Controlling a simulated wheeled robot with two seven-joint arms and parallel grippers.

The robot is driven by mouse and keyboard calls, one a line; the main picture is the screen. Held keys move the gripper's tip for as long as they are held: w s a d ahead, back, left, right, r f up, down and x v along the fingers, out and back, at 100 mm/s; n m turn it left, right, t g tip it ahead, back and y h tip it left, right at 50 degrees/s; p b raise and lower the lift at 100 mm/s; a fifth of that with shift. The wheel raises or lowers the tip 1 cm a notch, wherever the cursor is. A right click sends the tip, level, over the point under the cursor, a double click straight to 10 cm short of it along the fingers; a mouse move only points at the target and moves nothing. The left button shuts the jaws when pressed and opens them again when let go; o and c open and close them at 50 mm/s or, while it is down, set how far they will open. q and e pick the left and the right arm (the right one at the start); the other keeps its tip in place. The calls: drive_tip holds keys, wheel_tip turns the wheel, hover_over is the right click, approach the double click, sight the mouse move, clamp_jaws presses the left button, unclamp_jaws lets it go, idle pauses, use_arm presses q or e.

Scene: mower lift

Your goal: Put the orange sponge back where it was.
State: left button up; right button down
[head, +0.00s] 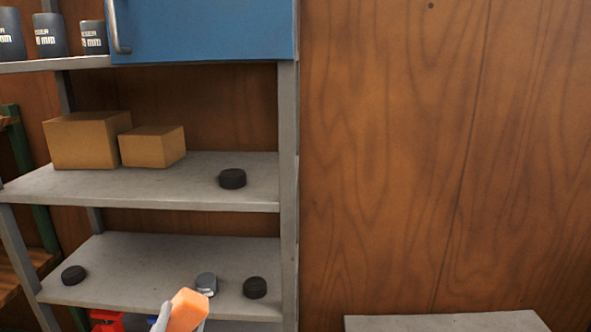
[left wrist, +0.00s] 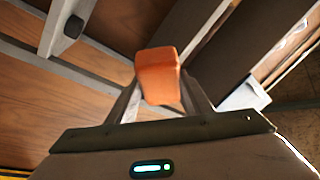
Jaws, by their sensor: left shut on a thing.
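The orange sponge (head: 187,310) is a small block at the bottom of the head view, in front of the lower shelf. My left gripper (head: 176,318) is shut on it and only partly in view. In the left wrist view the sponge (left wrist: 158,76) sits between the two fingertips of my left gripper (left wrist: 160,92), tilted slightly. My right gripper is in neither view.
A grey shelf unit has a middle shelf (head: 200,190) with two cardboard boxes (head: 88,140) and a black puck (head: 232,178). The lower shelf (head: 150,268) holds black pucks (head: 74,275) and a grey round item (head: 206,282). A pale surface (head: 440,323) is at lower right.

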use_arm(q)
drive_tip(key=shift+s+d+f+b, duration=0.15)
drive_tip(key=shift+s+f, duration=0.4)
drive_tip(key=shift+f, duration=0.3)
drive_tip(key=shift+s+d+f+b, duration=0.1)
drive_tip(key=shift+s+f+b, duration=0.05)
drive_tip(key=shift+s+f, duration=0.55)
drive_tip(key=shift+w, duration=0.15)
drive_tip(key=shift+w+f, duration=0.1)
